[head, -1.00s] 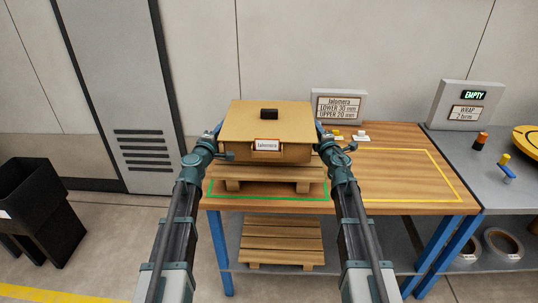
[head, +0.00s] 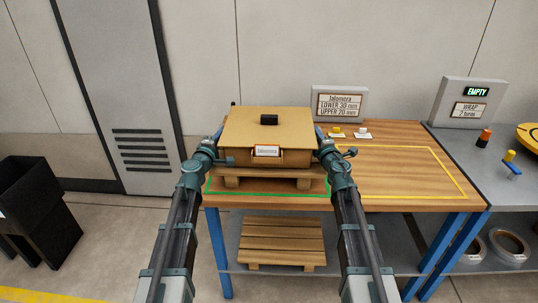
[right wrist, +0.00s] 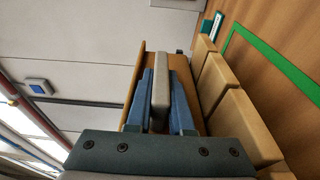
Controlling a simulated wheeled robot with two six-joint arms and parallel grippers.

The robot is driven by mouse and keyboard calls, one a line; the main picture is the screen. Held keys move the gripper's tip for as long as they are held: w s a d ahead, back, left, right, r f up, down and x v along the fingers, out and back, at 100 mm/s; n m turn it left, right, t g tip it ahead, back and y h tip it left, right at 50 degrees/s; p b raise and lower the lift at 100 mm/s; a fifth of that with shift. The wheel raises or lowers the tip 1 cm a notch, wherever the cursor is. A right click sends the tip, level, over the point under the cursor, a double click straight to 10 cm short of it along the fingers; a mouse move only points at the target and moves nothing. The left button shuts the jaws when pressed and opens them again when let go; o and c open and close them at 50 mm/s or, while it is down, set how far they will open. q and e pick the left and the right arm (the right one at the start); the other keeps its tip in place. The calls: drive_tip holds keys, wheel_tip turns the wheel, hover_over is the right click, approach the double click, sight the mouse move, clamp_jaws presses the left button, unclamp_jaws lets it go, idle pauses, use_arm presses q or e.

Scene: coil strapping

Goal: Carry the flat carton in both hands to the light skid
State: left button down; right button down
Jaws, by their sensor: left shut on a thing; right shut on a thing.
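The flat carton (head: 268,128) is a tan box with a white label on its front and a black block on its lid. My left gripper (head: 217,142) is shut on its left side, and my right gripper (head: 321,142) on its right side. The carton is level over a wooden skid (head: 268,184) on the table. In the right wrist view, my blue fingers (right wrist: 161,100) clamp a grey grip piece on the carton (right wrist: 137,85), with the skid slats (right wrist: 228,103) close beside it. I cannot tell whether carton and skid touch.
A green outline (head: 270,194) surrounds the skid, and an empty yellow outline (head: 455,178) lies to its right on the table. Another wooden skid (head: 282,241) is on the lower shelf. A sign (head: 340,104) stands behind, and a black bin (head: 35,210) at left.

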use_arm(q)
drive_tip(key=shift+f, duration=0.4)
use_arm(e)
drive_tip(key=shift+f, duration=0.4)
use_arm(q)
drive_tip(key=c, duration=1.1)
unclamp_jaws()
drive_tip(key=shift+r, duration=0.2)
use_arm(e)
drive_tip(key=c, duration=1.1)
unclamp_jaws()
drive_tip(key=shift+r, duration=0.2)
use_arm(q)
drive_tip(key=o, duration=0.3)
use_arm(e)
drive_tip(key=o, duration=0.3)
use_arm(q)
drive_tip(key=shift+s, duration=0.15)
drive_tip(key=v, duration=0.8)
use_arm(e)
drive_tip(key=shift+s, duration=0.1)
drive_tip(key=shift+s, duration=0.1)
drive_tip(key=s, duration=0.4)
drive_tip(key=s+d, duration=0.1)
drive_tip(key=s, duration=0.6)
drive_tip(key=shift+s+d, duration=0.35)
